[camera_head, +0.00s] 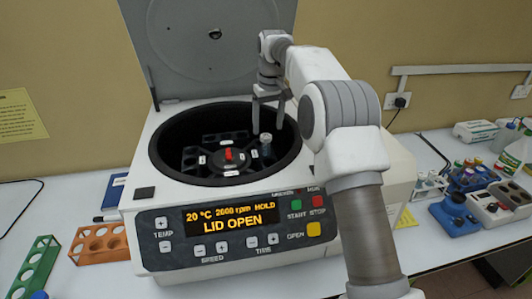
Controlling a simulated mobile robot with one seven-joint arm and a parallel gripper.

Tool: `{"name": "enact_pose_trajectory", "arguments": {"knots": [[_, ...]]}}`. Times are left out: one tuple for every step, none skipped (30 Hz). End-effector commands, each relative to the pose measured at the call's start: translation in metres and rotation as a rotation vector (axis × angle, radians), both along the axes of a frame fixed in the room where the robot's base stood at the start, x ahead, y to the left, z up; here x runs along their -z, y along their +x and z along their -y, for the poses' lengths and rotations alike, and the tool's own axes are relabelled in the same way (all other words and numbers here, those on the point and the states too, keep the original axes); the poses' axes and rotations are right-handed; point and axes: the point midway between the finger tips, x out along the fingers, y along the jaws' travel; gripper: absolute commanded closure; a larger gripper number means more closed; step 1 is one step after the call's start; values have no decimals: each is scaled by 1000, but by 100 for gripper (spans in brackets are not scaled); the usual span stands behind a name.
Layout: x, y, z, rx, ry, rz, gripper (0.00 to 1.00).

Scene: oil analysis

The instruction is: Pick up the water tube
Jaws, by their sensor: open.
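A tube (266,142) with a pale cap stands in a rotor slot on the right side of the open centrifuge (165,208). I take it for the water tube, but its contents and any label cannot be read. My gripper (267,127) points down over the centrifuge bowl, with its two fingers apart around or just above the tube's top; which of these I cannot tell. The fingers are open. The lower part of the tube is hidden in the rotor.
The raised lid (205,50) stands behind the bowl, and the bowl rim surrounds my gripper. Green (36,262) and orange (100,243) racks lie at the left. A blue tube rack (470,180) and other items stand at the right.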

Motion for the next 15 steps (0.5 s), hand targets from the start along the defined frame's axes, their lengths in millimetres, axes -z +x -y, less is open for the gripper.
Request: {"name": "enact_pose_trajectory", "arguments": {"knots": [[3, 0, 0, 0, 0, -1, 23], [5, 0, 0, 0, -1, -2, 23], [9, 0, -1, 0, -1, -3, 23], [13, 1, -2, 0, -1, -3, 23], [17, 1, -3, 0, 0, -3, 23], [23, 1, -4, -1, -1, -5, 23], [28, 2, -4, -1, -1, -4, 23], [33, 2, -5, -1, -1, -4, 23], [39, 3, -5, -1, -2, -4, 23], [43, 3, -5, -1, -1, -4, 23], [46, 4, -6, -1, -1, -3, 23], [49, 4, -6, -1, -1, -2, 23], [51, 4, -6, -1, 0, -1, 23], [52, 4, -6, -1, 0, -1, 23], [53, 4, -6, -1, 0, -1, 23]]}}
